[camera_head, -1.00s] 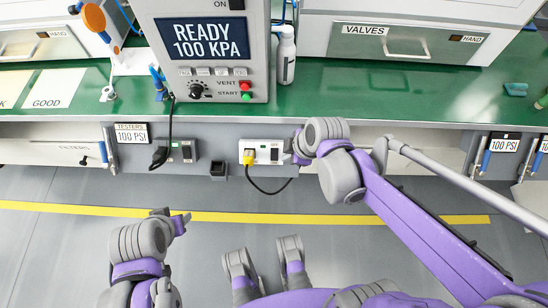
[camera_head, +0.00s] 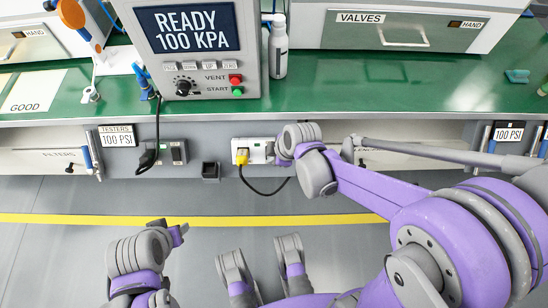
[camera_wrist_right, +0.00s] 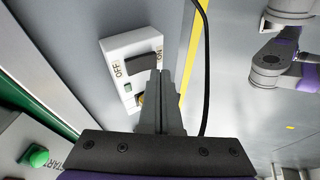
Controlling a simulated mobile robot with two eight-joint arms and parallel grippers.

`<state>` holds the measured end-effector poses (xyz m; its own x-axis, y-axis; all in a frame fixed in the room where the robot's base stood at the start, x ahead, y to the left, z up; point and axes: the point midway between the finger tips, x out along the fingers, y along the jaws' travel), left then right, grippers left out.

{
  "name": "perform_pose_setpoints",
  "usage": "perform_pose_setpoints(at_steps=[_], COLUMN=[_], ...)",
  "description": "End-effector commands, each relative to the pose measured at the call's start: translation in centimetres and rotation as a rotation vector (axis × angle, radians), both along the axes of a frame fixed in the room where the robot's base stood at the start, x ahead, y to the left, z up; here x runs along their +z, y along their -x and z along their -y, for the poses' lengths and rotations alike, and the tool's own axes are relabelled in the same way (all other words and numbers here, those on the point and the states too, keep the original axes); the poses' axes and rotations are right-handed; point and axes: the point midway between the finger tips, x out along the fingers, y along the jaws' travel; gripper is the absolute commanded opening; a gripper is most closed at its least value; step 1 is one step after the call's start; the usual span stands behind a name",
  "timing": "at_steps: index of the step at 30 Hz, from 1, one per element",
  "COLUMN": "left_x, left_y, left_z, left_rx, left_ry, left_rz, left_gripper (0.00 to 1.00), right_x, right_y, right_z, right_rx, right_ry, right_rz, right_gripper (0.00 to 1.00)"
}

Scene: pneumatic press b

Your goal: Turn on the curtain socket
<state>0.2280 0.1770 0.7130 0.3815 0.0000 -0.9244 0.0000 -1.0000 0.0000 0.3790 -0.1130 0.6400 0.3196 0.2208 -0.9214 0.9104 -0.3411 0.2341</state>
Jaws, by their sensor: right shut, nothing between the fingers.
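The curtain socket is most likely the white box (camera_head: 252,143) under the bench edge, with a yellow plug (camera_head: 241,156) and a black cable. In the right wrist view, the white box (camera_wrist_right: 118,50) shows a dark rocker switch (camera_wrist_right: 140,65) between OFF and ON labels, and a small green patch (camera_wrist_right: 128,87). My right gripper (camera_head: 281,158) is at the box's right side; its shut, empty fingers (camera_wrist_right: 160,76) point at the switch and cover part of it. Contact is unclear. My left gripper (camera_head: 180,235) hangs low over the floor; its jaws are unclear.
A grey socket (camera_head: 173,153) with a black plug sits left of the white one, and a small black holder (camera_head: 210,171) is between them. The press panel (camera_head: 190,45) with START and VENT buttons stands above on the green bench (camera_head: 380,92). Floor space below is clear.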

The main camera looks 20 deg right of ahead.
Motion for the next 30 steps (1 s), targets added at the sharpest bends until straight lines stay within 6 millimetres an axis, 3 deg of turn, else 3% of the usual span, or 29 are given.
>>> perform_pose_setpoints(at_steps=[4, 16, 19, 30], left_x=[-0.5, -0.6, -1.2, -0.6], left_y=[-0.1, -0.1, -0.1, -0.1], left_z=[0.0, 0.0, 0.0, 0.0], left_rx=[0.000, 0.000, 0.000, 0.000], left_ry=[0.000, 0.000, 0.000, 0.000], left_rz=[-0.002, -0.002, -0.004, -0.002], left_gripper=[0.50, 0.50, 0.50, 0.50], right_x=[-0.9, -1.0, -1.9, -1.2], right_y=[-0.7, -0.9, -1.1, -1.1], right_z=[0.2, 0.3, 0.4, 0.4], right_rx=[-0.001, 0.000, -0.001, -0.001], right_ry=[0.000, 0.000, 0.002, 0.002], right_rz=[0.000, 0.000, 0.005, 0.004], right_gripper=[0.00, 0.00, 0.00, 0.00])
